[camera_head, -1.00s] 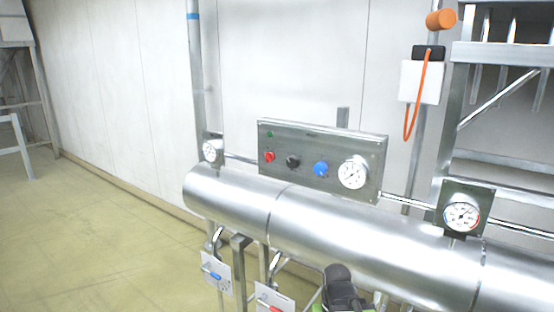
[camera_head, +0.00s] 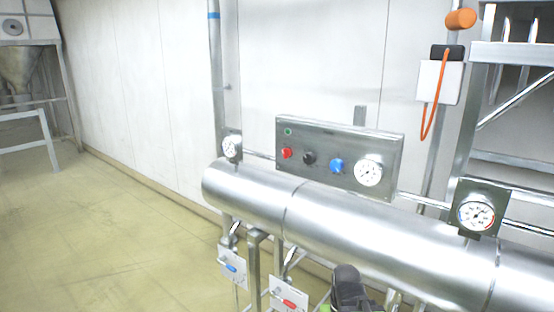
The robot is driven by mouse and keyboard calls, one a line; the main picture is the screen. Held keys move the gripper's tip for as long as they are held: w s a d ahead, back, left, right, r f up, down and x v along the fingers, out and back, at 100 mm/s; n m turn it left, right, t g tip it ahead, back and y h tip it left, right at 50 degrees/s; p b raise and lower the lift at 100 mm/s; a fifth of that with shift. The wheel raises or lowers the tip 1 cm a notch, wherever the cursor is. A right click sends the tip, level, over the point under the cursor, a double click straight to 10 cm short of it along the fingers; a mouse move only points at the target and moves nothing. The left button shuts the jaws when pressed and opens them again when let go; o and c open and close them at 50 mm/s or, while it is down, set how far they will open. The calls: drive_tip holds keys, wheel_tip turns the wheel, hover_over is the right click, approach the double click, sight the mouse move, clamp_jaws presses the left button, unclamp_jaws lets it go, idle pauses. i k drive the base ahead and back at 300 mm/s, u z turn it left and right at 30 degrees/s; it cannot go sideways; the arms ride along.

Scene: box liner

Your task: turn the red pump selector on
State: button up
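The red pump selector (camera_head: 287,153) is a small red knob at the left of a grey control panel (camera_head: 325,142), below a small green indicator (camera_head: 288,132). A black knob (camera_head: 309,158) and a blue knob (camera_head: 337,166) sit to its right. The red knob's exact setting is too small to read. A dark part of my arm (camera_head: 350,288) shows at the bottom, in front of and below the pipe and well apart from the panel. My gripper's fingers cannot be made out.
A thick steel pipe (camera_head: 380,232) runs across in front of and below the panel. Round gauges (camera_head: 369,171) sit on and beside the panel. Tags with a blue handle (camera_head: 231,267) and a red handle (camera_head: 289,303) hang under the pipe. Open floor (camera_head: 90,235) lies to the left.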

sight(286, 152)
drive_tip(key=u, duration=0.85)
drive_tip(key=k, duration=1.2)
drive_tip(key=u, duration=0.75)
drive_tip(key=i, duration=0.4)
drive_tip(key=z, duration=0.5)
drive_tip(key=i, duration=1.5)
drive_tip(key=u, duration=0.2)
